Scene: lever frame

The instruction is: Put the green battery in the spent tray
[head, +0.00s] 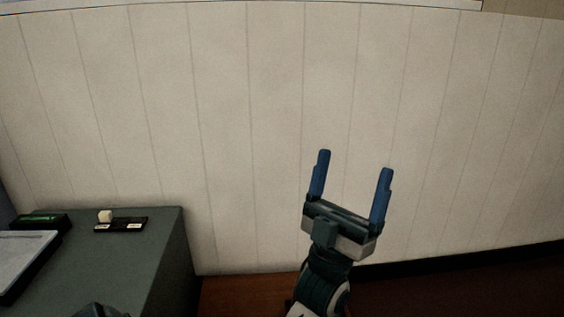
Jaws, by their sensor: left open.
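My left gripper (355,161) is open and empty, its two blue fingers pointing up in front of the pale wall. It is well to the right of the grey-green cabinet top. A green piece (40,218) shows in a dark box at the far left of that top; I cannot tell whether it is the green battery. A pale grey tray-like thing (22,252) with a dark side lies nearer, cut off by the left edge; I cannot tell whether it is the spent tray. My right gripper is not in view.
The cabinet (160,245) stands at lower left. A small black base (120,225) with a cream block (105,216) and two light labels sits near its back edge. The panelled wall (250,130) closes off the back. A brown surface (240,295) lies right of the cabinet.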

